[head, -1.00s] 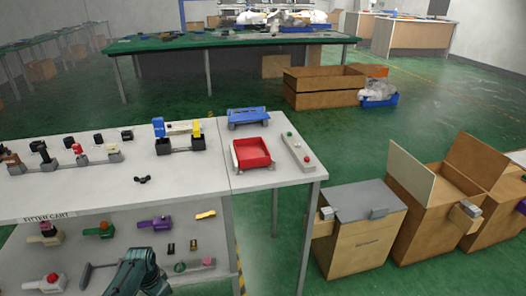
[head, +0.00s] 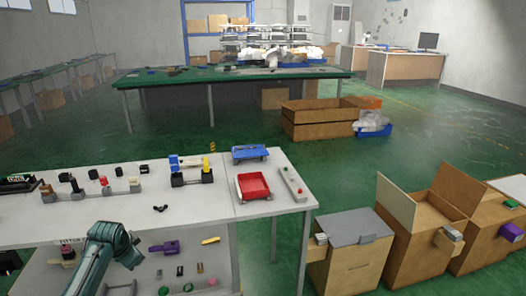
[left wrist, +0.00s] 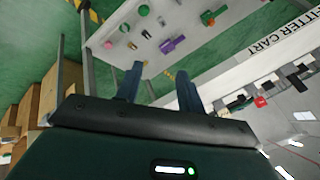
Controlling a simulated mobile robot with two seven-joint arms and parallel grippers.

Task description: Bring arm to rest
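My left arm (head: 108,252) shows as a dark green link at the bottom left of the head view, in front of the fitter cart (head: 225,238). Its gripper is not visible there. In the left wrist view my left gripper (left wrist: 159,72) has two dark blue fingers spread apart with nothing between them. The cart's front panel (left wrist: 125,22) with small coloured fixtures lies beyond the fingers. My right gripper is in neither view.
On the cart top stand lever fixtures, a yellow-and-blue fixture (head: 190,168), a red tray (head: 253,186) and a blue rack (head: 250,153). Cardboard boxes (head: 350,262) stand at the right. Green floor (head: 330,165) is open behind the cart.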

